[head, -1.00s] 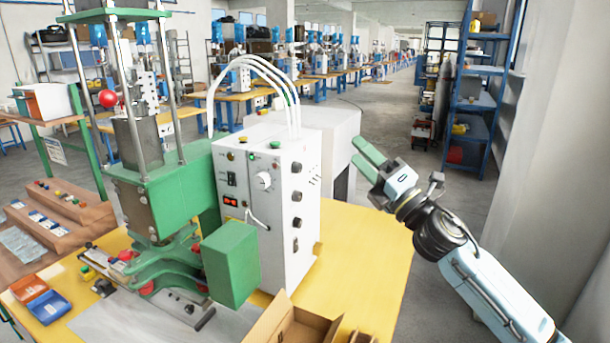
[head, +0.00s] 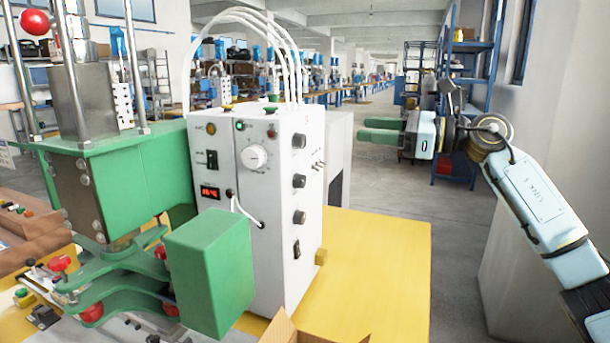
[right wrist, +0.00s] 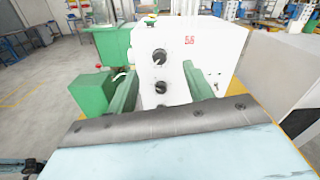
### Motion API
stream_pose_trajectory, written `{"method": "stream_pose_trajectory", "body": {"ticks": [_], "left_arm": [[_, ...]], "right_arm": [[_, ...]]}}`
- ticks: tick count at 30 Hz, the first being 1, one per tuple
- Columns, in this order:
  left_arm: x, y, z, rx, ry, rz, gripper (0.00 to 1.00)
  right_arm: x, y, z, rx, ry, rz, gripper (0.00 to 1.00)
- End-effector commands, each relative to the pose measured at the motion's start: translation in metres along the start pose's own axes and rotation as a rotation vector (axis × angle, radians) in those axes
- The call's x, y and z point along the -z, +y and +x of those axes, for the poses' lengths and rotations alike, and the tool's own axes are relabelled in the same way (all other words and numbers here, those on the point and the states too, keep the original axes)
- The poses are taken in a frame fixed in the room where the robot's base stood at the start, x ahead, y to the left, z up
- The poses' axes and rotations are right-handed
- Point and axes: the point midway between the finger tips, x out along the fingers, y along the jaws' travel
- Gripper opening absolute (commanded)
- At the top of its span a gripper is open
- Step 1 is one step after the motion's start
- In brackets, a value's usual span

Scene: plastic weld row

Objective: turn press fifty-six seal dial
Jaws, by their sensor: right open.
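The press's white control box (head: 270,205) stands on the yellow table. Its front has a white dial (head: 254,157), a switch and a red display. Its right side has black knobs (head: 299,181); I cannot tell by lettering which is the seal dial. In the right wrist view the knobbed side (right wrist: 161,88) faces me, with a red "56" beside the knobs. My right gripper (head: 362,129) is open and empty, to the right of the box and apart from it, its green fingers pointing at the box. The white dial is not visible in the wrist view. My left gripper is not in view.
The green press (head: 120,185) and its green block (head: 212,270) stand left of the box. A cardboard box (head: 290,332) is at the table's front. The yellow tabletop (head: 385,260) right of the box is clear. A wall is at far right.

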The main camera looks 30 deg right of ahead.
Motion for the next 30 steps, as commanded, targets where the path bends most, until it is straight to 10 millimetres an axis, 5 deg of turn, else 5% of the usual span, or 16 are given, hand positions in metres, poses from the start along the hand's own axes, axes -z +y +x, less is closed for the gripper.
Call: {"method": "stream_pose_trajectory", "body": {"ticks": [1,4,13,30], "left_arm": [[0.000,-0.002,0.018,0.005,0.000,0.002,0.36],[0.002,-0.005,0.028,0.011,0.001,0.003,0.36],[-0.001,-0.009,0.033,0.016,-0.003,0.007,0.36],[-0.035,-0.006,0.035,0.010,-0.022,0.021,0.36]], "right_arm": [[0.018,0.004,0.000,0.001,-0.001,-0.001,0.51],[0.030,0.006,0.000,0.001,-0.002,-0.001,0.51],[0.035,0.007,0.012,0.000,-0.005,0.001,0.51],[0.035,0.008,0.118,-0.001,-0.005,0.002,0.51]]}}
